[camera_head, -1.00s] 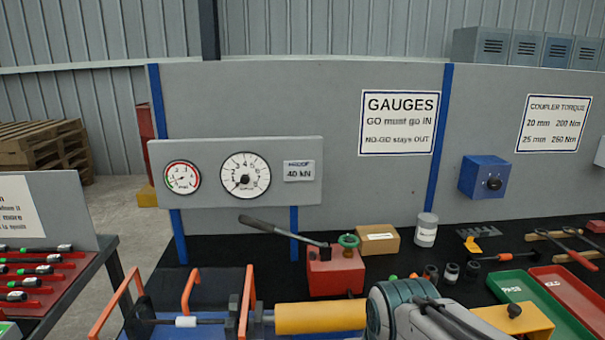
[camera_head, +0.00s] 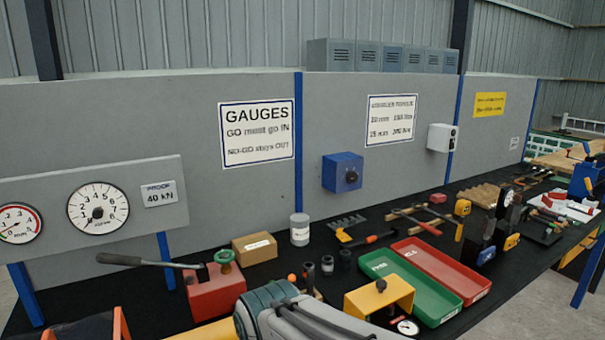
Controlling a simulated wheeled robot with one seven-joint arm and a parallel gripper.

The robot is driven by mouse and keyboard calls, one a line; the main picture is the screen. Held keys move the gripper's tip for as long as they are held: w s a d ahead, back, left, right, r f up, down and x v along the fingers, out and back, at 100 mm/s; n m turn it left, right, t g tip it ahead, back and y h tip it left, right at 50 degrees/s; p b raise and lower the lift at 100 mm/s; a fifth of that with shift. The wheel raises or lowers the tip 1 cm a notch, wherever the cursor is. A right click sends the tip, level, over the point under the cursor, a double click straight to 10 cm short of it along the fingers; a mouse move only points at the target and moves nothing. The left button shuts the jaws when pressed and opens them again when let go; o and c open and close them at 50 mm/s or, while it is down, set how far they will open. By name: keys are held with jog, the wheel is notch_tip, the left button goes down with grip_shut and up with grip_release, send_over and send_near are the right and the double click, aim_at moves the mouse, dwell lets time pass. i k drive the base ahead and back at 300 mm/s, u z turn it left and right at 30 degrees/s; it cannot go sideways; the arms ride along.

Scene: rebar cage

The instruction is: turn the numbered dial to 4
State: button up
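Part of my arm shows at the bottom centre, well below the blue box. My gripper's fingers are not in view.
A red hand pump (camera_head: 212,292) with a long lever, a cardboard box (camera_head: 254,248) and a white can (camera_head: 299,230) stand on the black bench. Green (camera_head: 405,280) and red (camera_head: 440,268) trays lie at centre right. A white box (camera_head: 442,138) hangs on the panel.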

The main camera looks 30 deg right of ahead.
aim_at(352, 176)
jog(key=u, duration=2.7)
jog(key=k, duration=1.9)
jog(key=z, duration=2.25)
